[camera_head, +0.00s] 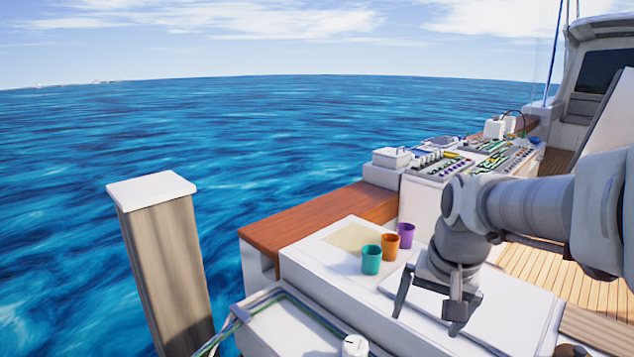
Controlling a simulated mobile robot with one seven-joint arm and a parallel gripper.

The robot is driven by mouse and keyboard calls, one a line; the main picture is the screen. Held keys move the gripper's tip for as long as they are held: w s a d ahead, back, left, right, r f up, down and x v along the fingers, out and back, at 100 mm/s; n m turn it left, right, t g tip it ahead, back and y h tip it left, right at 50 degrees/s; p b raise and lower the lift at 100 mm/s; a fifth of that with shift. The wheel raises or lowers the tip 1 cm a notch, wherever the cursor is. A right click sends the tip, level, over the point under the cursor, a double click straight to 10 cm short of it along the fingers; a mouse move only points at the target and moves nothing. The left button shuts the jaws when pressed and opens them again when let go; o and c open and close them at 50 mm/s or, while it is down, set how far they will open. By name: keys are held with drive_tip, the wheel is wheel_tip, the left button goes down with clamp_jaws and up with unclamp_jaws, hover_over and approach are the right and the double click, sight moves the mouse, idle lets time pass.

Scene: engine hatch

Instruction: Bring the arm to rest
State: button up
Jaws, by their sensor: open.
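My gripper (430,312) hangs at the end of my arm, fingers pointing down and spread apart, with nothing between them. It is over the white hatch top (315,262), near a raised white panel (500,322). My arm comes in from the right edge of the view. A teal cup (371,260), an orange cup (390,246) and a purple cup (406,235) stand upright in a row to the left of my gripper, apart from it. How far the fingertips are above the surface is hard to tell.
A wooden ledge (320,215) runs along the water side. A console with switches and wiring (470,160) stands behind. A white-capped post (165,265) rises at left. Wooden deck (540,280) lies right.

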drive_tip(key=s+a+r+n+t+p, duration=0.1)
drive_tip(key=s+r+n+p, duration=0.1)
drive_tip(key=s, duration=0.4)
drive_tip(key=s+a+r+n+t+p, duration=0.1)
drive_tip(key=s+a+r+n, duration=0.1)
drive_tip(key=s+r, duration=0.2)
drive_tip(key=shift+s+a+r+n+t+p, duration=0.15)
drive_tip(key=shift+s+n+t+p, duration=0.2)
drive_tip(key=shift+s, duration=1.35)
